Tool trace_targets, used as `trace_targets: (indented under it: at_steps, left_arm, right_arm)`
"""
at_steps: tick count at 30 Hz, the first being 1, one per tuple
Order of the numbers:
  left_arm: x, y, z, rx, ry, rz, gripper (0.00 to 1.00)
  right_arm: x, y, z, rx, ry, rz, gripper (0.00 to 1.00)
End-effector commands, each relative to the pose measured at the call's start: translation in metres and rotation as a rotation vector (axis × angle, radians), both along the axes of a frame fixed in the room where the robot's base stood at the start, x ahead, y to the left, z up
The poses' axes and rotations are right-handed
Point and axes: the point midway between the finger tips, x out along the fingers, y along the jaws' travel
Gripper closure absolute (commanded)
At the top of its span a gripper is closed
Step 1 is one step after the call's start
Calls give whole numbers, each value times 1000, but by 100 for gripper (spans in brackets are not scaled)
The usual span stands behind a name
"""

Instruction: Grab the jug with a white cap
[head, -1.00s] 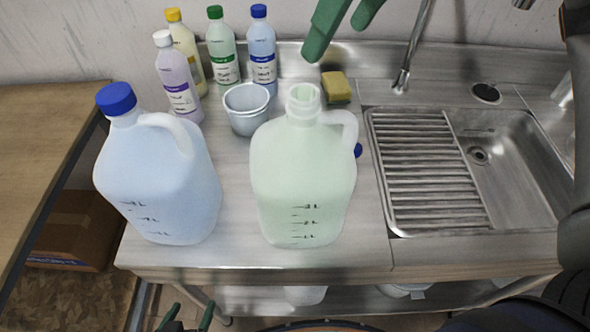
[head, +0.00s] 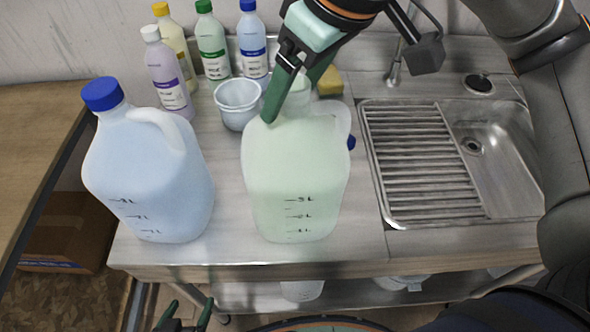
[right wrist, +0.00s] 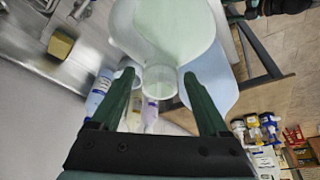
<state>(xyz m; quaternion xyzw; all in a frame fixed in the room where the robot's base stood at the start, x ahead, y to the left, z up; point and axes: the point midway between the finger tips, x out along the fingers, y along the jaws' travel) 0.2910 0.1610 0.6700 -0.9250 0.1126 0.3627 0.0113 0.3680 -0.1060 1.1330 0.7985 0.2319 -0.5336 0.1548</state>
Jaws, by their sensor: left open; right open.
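The pale green jug (head: 296,190) stands upright at the front middle of the steel counter. Its neck looks open and pale, and I see no clear white cap on it. My right gripper (head: 296,92) is open above this jug, its fingers on either side of the neck. In the right wrist view the jug's round mouth (right wrist: 160,82) shows between the two fingers. The pale blue jug (head: 150,180) with a blue cap stands to its left. A small lavender bottle (head: 170,80) has a white cap. My left gripper (head: 187,316) is open, low at the bottom edge, holding nothing visible.
Yellow-capped (head: 172,40), green-capped (head: 212,48) and blue-capped (head: 252,45) bottles stand at the back. A grey-white bucket (head: 238,103) sits behind the green jug. A yellow sponge (head: 331,82) lies near the wall. The sink (head: 500,160) is to the right.

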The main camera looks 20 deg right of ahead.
Motion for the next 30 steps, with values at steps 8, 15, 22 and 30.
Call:
trace_targets:
  at_steps: [8, 15, 22, 30]
  left_arm:
    - [0, 1, -1, 2, 1, 0, 11]
    - [0, 1, -1, 2, 1, 0, 11]
    - [0, 0, 0, 1, 0, -1, 11]
    - [0, -1, 1, -1, -3, -2, 11]
  right_arm:
    - [0, 0, 0, 0, 0, 0, 37]
    - [0, 0, 1, 0, 0, 0, 64]
    - [0, 0, 1, 0, 0, 0, 90]
    - [0, 0, 1, 0, 0, 0, 100]
